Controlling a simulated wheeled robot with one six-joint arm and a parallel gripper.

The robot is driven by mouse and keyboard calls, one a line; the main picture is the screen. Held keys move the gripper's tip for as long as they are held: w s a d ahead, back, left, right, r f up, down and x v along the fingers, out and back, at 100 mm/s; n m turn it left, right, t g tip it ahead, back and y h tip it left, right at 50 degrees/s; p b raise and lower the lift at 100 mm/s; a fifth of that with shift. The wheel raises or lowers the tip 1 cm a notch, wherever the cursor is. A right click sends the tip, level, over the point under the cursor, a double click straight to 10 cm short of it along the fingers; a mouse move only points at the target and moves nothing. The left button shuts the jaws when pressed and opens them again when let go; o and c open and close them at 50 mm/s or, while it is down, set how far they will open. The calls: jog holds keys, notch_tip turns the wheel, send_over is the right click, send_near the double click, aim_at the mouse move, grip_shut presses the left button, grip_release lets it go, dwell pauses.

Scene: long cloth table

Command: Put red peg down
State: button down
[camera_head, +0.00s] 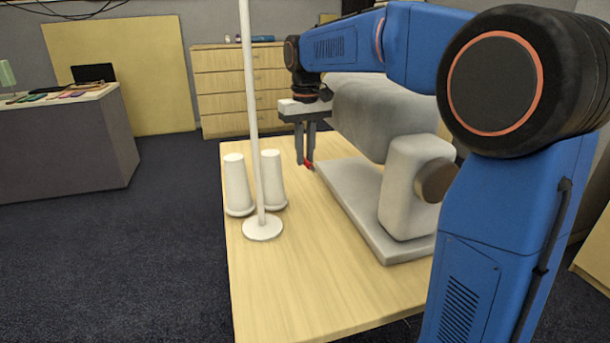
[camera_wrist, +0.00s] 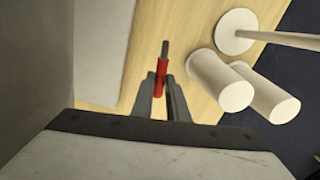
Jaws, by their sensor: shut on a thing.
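The red peg (camera_wrist: 161,78) is between the fingertips of my gripper (camera_wrist: 160,88) in the wrist view. A grey tip sticks out beyond its red part. In the head view my gripper (camera_head: 307,162) points down over the wooden table (camera_head: 290,290), and a bit of the red peg (camera_head: 309,167) shows at the fingertips. My gripper is shut on the peg. The peg is just left of the grey machine's base, near the table surface. I cannot tell whether it touches the table.
A grey machine (camera_head: 408,190) on a flat base stands right of my gripper. Two white cones (camera_head: 237,185) and a thin white pole (camera_head: 262,228) on a round foot stand to the left. The table front is clear. Drawers (camera_head: 238,85) stand behind.

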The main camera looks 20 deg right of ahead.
aim_at(305, 159)
notch_tip(305, 159, up, 18)
dwell(0.3)
jog(key=shift+s, duration=0.1)
